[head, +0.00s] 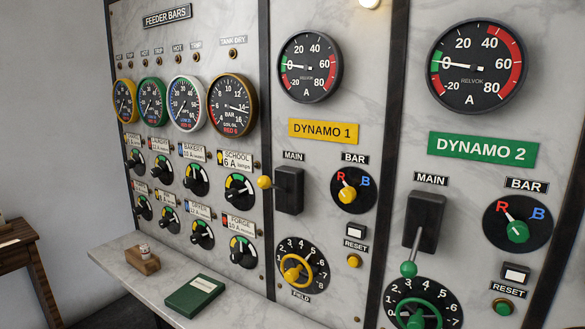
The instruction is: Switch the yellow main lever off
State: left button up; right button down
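The yellow main lever (264,182) is on the Dynamo 1 panel, under the MAIN label. Its yellow ball knob sticks out to the left of a black switch box (289,190), at about the box's mid height. The yellow DYNAMO 1 plate (323,131) is above it. Neither of my grippers is in view, and nothing is touching the lever.
The green main lever (408,269) of Dynamo 2 hangs down from its box at the right. A yellow field wheel (292,270) is below the yellow lever. A marble shelf (115,257) juts out below, bearing a green book (194,296) and a small wooden block (142,261).

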aim_at(263, 182)
jog(key=i+j+z, duration=0.15)
jog(key=j, duration=0.15)
jog(key=i+j+z, duration=0.15)
jog(key=j, duration=0.2)
jog(key=j+z, duration=0.2)
jog(key=i+j+z, duration=0.15)
jog(key=j, duration=0.35)
